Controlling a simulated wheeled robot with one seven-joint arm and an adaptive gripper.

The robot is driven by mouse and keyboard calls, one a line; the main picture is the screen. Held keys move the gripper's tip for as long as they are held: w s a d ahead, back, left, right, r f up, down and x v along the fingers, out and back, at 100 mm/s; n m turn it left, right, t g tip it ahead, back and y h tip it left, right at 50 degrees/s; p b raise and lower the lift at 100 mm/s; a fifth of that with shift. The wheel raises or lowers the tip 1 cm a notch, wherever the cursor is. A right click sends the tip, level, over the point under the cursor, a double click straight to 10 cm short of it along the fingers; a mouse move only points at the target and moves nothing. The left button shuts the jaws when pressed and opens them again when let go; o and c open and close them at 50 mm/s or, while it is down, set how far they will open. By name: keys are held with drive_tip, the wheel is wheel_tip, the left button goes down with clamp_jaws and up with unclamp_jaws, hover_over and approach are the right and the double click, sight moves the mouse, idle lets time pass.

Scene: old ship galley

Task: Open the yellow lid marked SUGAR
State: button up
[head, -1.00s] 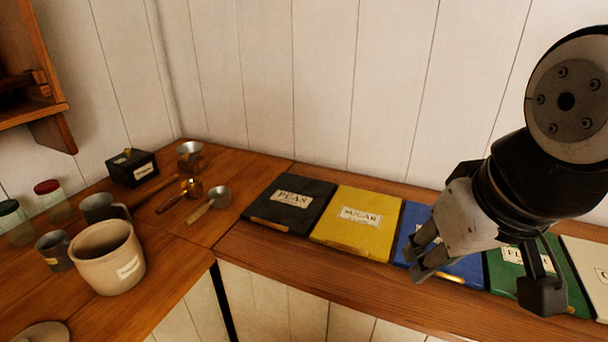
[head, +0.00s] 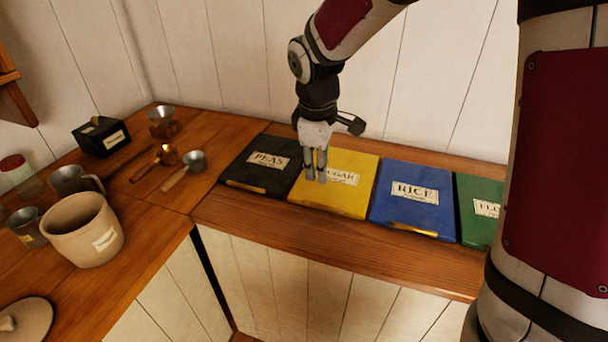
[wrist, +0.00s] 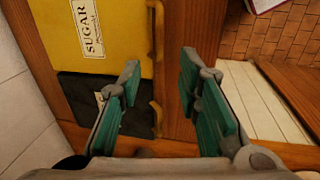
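The yellow lid (head: 345,191) marked SUGAR lies shut and flat in the counter, between the black PEAS lid (head: 258,170) and the blue RICE lid (head: 411,205). In the wrist view the yellow lid (wrist: 122,38) shows at upper left, with a brass handle (wrist: 154,30) along its edge. The lid's handle lies beyond the fingertips.
A green lid (head: 480,200) is right of the blue one, partly behind my arm. A beige crock (head: 75,235), a grey mug (head: 70,182), metal scoops (head: 195,160) and a black box (head: 98,140) stand on the left counter. A white panelled wall (head: 240,60) rises behind the lids.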

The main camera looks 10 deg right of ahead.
sight(321, 205)
drive_tip(key=f, duration=0.4)
drive_tip(key=w+d+f, duration=0.1)
drive_tip(key=f, duration=0.4)
drive_tip(key=w+f, duration=0.1)
drive_tip(key=f, duration=0.3)
drive_tip(key=shift+w+d+f, duration=0.15)
drive_tip(key=shift+d+f, duration=0.05)
drive_tip(key=shift+f, duration=0.2)
drive_tip(key=shift+c, duration=0.5)
clamp_jaws()
